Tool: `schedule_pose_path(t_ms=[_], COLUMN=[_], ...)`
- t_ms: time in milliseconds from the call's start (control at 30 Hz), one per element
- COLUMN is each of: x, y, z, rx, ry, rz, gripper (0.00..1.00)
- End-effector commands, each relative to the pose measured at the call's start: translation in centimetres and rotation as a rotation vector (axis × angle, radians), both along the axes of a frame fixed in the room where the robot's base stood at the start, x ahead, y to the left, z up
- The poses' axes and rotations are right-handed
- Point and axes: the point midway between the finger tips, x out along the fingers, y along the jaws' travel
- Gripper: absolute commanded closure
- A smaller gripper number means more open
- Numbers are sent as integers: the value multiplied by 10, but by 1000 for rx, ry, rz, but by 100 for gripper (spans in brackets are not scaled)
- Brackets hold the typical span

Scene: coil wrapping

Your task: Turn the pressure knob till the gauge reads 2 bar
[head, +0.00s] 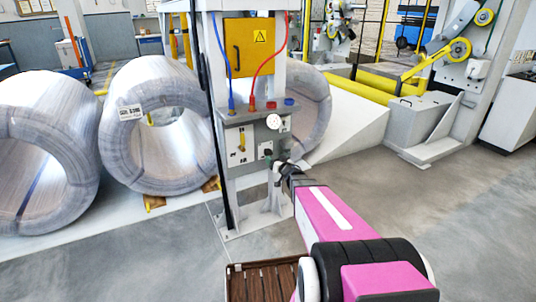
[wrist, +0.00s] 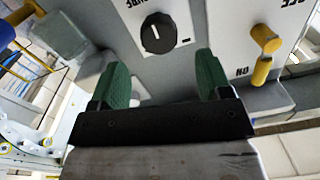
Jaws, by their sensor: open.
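The pressure knob (wrist: 158,33) is a round black dial with a white mark, on a white plate on the grey panel. In the wrist view it lies beyond my gripper (wrist: 161,75), roughly centred between two green fingertips. The fingers are open and empty, and they do not appear to touch the knob. In the head view my gripper (head: 279,167) is close to the front of the panel, by the plate at its lower right. The round white gauge (head: 273,121) sits higher on the panel; its needle is too small to read.
A yellow lever (wrist: 265,50) on a white plate stands to the right of the knob in the wrist view. Red and blue hoses run above the panel (head: 232,117). Large wrapped coils (head: 125,150) stand to the left. A brown slatted pallet (head: 240,283) lies low in front.

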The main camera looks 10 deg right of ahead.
Motion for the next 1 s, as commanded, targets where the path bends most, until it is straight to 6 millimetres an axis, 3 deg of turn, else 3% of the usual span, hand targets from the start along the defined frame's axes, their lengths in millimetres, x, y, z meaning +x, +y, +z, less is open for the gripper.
schedule_pose_path(t_ms=[100,333,733,767,900,1000], x=[24,59,68,68,68,68], y=[8,21,25,24,24,25], z=[-1,-1,0,0,0,0], rx=[0,0,0,0,0,0], ry=[-1,-1,0,0,0,0], rz=[1,0,-1,-1,-1,-1], gripper=[29,29,29,35,78,78])
